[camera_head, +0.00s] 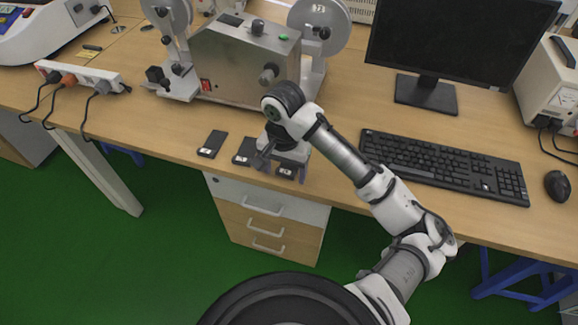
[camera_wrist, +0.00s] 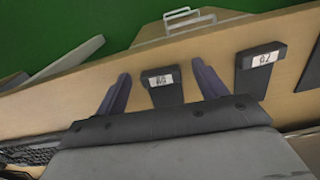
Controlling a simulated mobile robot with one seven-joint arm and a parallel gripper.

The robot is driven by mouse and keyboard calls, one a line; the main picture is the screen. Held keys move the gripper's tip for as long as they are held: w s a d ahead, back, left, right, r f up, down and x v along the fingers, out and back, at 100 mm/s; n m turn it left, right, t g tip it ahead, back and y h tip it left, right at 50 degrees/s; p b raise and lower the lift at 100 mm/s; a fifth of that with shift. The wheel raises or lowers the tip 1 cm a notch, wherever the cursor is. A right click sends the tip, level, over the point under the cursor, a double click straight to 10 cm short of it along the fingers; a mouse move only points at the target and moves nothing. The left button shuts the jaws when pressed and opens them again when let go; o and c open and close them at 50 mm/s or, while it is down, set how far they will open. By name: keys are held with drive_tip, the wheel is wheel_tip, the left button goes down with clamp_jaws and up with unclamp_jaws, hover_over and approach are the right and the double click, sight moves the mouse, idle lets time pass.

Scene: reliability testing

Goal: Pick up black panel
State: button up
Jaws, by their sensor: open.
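Several small black panels with white labels lie near the front edge of the desk. One black panel (camera_wrist: 165,94) sits between the spread fingers of my gripper (camera_wrist: 160,72) in the wrist view, with a gap on both sides. In the head view that panel (camera_head: 287,172) is partly hidden under my gripper (camera_head: 282,167), which is open and points down. A second panel (camera_head: 243,152) lies just left of my gripper; it shows right of the fingers in the wrist view (camera_wrist: 260,72). A third panel (camera_head: 212,144) lies further left. My gripper's height above the desk is unclear.
A metal reel machine (camera_head: 245,65) stands behind my gripper. A keyboard (camera_head: 445,165), a monitor (camera_head: 455,40) and a mouse (camera_head: 557,186) are on the right. A power strip (camera_head: 80,75) with cables is at left. A drawer unit (camera_head: 270,220) stands below the desk edge.

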drive_tip(key=c, duration=1.1)
drive_tip(key=shift+o, duration=0.2)
drive_tip(key=shift+r, duration=0.1)
wheel_tip(320, 180, up, 20)
drive_tip(key=p, duration=0.1)
drive_tip(key=shift+f+b, duration=3.9)
drive_tip(key=shift+f, duration=4.7)
